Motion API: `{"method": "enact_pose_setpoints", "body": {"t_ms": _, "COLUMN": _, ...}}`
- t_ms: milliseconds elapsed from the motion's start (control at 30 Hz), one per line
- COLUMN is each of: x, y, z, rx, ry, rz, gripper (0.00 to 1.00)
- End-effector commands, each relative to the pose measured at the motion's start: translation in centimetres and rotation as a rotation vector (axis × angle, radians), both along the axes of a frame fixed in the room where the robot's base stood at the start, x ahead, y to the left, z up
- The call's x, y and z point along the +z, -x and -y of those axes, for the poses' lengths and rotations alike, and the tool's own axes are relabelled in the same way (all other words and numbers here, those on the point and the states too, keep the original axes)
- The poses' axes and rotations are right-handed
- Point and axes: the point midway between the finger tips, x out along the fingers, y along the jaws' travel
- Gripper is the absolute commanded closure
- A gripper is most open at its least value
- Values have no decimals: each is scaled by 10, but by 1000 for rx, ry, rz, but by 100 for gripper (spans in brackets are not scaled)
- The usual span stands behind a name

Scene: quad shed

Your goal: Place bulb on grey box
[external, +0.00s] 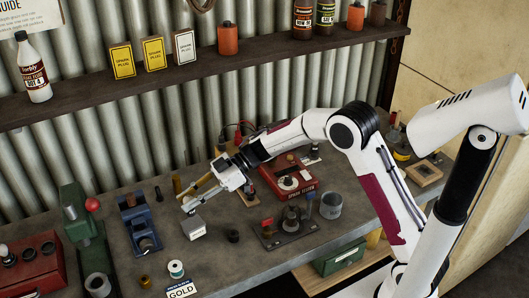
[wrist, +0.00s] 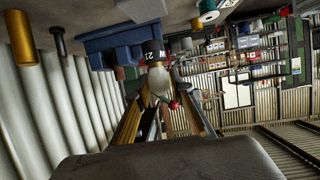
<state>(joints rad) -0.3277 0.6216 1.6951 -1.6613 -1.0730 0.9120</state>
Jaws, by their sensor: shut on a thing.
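The bulb (wrist: 158,80) is between the fingers of my gripper (wrist: 165,94) in the wrist view. It has pale glass and a dark cap with white lettering. My gripper is shut on it. In the external view my gripper (external: 183,197) is above the bench, just above and to the left of a small grey box (external: 193,229). The bulb is too small to make out there. The grey box has a pale top and sits on the bench.
A blue vice-like tool (external: 139,224) stands left of the box, and a dark round part (external: 233,236) lies to its right. A white spool (external: 176,269) and a GOLD card (external: 181,289) are in front. A red tester box (external: 287,181) and a dark tray (external: 284,234) stand farther right.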

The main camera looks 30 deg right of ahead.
Motion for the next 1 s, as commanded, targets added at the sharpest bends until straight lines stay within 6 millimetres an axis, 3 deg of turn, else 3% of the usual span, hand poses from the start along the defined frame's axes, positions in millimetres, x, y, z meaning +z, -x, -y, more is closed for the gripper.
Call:
{"method": "enact_pose_setpoints", "body": {"t_ms": 400, "x": -4, "y": 0, "z": 0, "rx": 0, "ry": 0, "rz": 0, "gripper": 99}}
{"method": "enact_pose_setpoints", "body": {"t_ms": 800, "x": -38, "y": 0, "z": 0, "rx": -1, "ry": 0, "rz": -2, "gripper": 99}}
{"method": "enact_pose_setpoints", "body": {"t_ms": 1000, "x": -40, "y": 0, "z": 0, "rx": -1, "ry": 0, "rz": 1, "gripper": 99}}
